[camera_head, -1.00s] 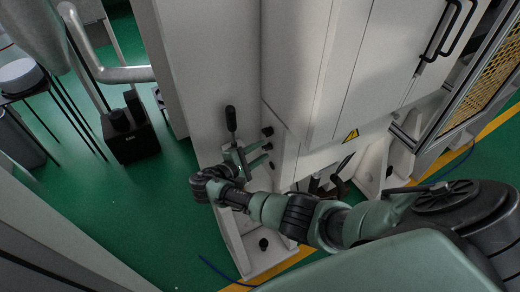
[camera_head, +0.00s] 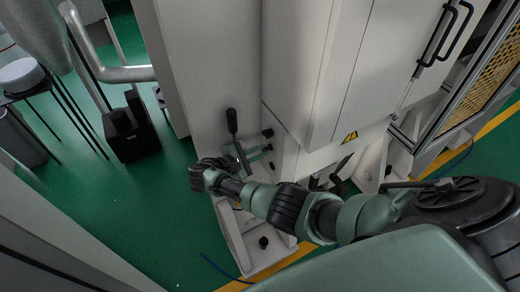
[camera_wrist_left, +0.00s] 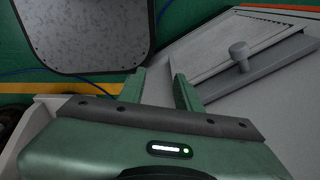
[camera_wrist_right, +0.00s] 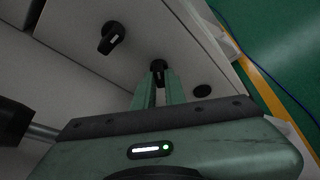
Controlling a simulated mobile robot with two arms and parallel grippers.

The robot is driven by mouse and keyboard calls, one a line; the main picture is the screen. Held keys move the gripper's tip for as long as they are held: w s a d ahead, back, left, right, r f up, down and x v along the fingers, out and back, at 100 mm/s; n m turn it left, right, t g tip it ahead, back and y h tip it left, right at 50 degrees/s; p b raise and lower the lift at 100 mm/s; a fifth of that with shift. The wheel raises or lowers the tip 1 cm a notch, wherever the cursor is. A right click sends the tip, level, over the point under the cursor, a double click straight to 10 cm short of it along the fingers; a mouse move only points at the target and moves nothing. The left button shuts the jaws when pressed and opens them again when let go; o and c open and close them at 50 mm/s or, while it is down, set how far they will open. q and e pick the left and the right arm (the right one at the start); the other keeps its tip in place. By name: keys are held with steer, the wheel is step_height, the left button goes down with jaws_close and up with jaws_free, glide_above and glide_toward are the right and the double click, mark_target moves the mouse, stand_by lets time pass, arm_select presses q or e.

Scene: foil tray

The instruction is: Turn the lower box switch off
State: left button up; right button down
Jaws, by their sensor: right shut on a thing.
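The lower box switch (camera_wrist_right: 158,66) is a small black knob on the pale cabinet wall. It sits between the fingertips of my right gripper (camera_wrist_right: 158,80), which is shut on it; the fingers partly hide it. In the head view my right gripper (camera_head: 262,151) reaches the cabinet side just below another black switch (camera_head: 268,132). That other switch also shows in the right wrist view (camera_wrist_right: 112,38), with a tilted handle and clear of the fingers. My left gripper (camera_wrist_left: 160,76) is open and empty; I do not make it out in the head view.
A black-handled lever (camera_head: 232,122) stands close beside my right gripper. A dark round fitting (camera_wrist_right: 202,91) is on the same wall. The cabinet (camera_head: 300,60) fills the middle. A panel with a round knob (camera_wrist_left: 238,52) lies ahead of my left gripper. Green floor (camera_head: 130,210) is open at left.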

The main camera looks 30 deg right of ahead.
steer(key=c, duration=1.5)
jaws_free()
steer(key=shift+o, duration=0.2)
steer(key=b+v, duration=0.1)
steer(key=v, duration=0.6)
steer(key=shift+a+r+b, duration=0.2)
steer(key=shift+a+b, duration=0.15)
